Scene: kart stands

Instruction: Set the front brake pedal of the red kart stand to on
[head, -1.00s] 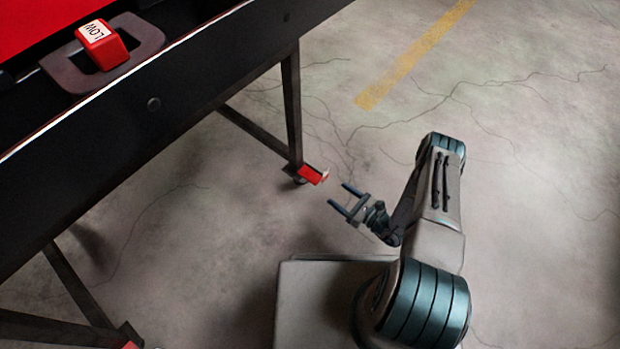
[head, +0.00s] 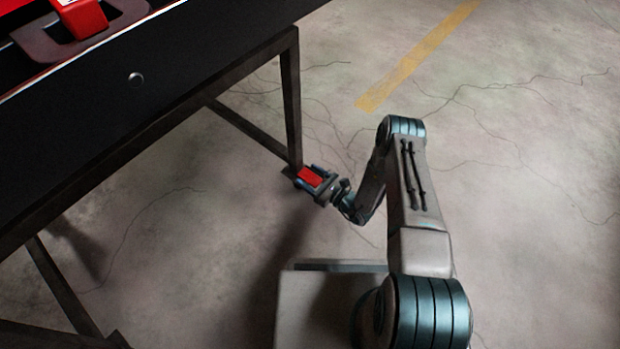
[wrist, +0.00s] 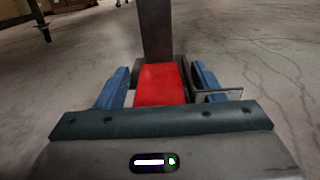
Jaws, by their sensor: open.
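The front brake pedal (head: 311,176) is a small red pedal at the foot of the stand's front leg. It also shows in the wrist view (wrist: 159,84), in the middle between two blue fingers. My gripper (head: 313,180) is low near the floor, open, with one finger on each side of the pedal. In the wrist view the fingers (wrist: 160,86) stand a little apart from the red pedal. I cannot tell whether either finger touches it. The kart stand (head: 170,118) is a dark table frame with a red top part, at the left.
A red block on a dark plate (head: 85,18) lies on top of the stand at the upper left. The stand's dark leg (head: 291,105) rises right behind the pedal. The concrete floor (head: 500,220) to the right is free, with a yellow line (head: 420,55).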

